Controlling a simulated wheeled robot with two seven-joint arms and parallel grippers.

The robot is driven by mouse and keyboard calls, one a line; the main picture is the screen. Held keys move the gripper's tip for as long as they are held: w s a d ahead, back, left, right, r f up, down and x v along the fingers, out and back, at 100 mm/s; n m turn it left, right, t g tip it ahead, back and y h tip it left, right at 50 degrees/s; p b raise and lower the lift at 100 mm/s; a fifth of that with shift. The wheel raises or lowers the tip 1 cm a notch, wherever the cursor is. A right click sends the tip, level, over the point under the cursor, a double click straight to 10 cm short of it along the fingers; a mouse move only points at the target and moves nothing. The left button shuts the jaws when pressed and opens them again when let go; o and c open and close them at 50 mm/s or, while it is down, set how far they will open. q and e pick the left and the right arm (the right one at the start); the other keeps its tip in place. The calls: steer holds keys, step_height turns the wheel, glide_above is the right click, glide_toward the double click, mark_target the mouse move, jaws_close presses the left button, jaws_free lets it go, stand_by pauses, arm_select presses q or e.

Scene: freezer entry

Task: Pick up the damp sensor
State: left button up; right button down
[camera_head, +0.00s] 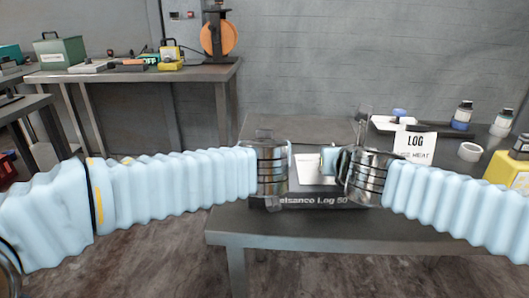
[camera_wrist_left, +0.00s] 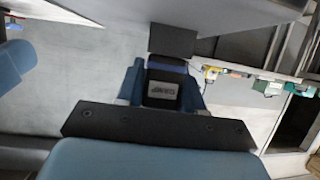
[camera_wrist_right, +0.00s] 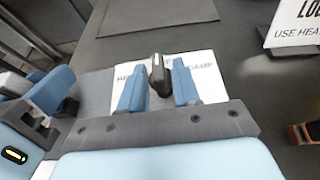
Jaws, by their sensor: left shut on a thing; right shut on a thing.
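My left gripper (camera_head: 290,158) is over the middle of the front table. In the left wrist view (camera_wrist_left: 162,75) its blue fingers are shut on a dark block (camera_wrist_left: 160,102) with a pale label, too small to read surely. My right gripper (camera_head: 330,160) faces it from the right. In the right wrist view (camera_wrist_right: 157,85) its fingers are shut on a small dark rounded piece (camera_wrist_right: 157,66) with a pale stripe. Behind that piece is a white printed sheet (camera_wrist_right: 201,68); part of its print seems to read DAMP. I cannot tell which held thing is the damp sensor.
A sign reading LOG, USE HEAT (camera_head: 414,147) stands at right, near bottles (camera_head: 462,116), a white ring (camera_head: 470,152) and a yellow case (camera_head: 508,172). A cluttered bench (camera_head: 200,76) is behind left.

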arm_select(q)
step_height(320, 180, up, 10)
stand_by(0.6)
arm_select(e)
steer(key=shift+c, duration=1.2)
jaws_free()
arm_select(q)
steer(key=shift+r, duration=0.1)
arm_select(e)
steer(key=shift+s+r, duration=0.1)
steer(key=shift+s, duration=0.05)
steer(key=shift+p+v, duration=0.35)
steer(key=shift+v, duration=0.65)
arm_select(q)
steer(key=shift+r, duration=0.2)
arm_select(e)
steer(key=shift+v, duration=2.3)
steer(key=v, duration=1.2)
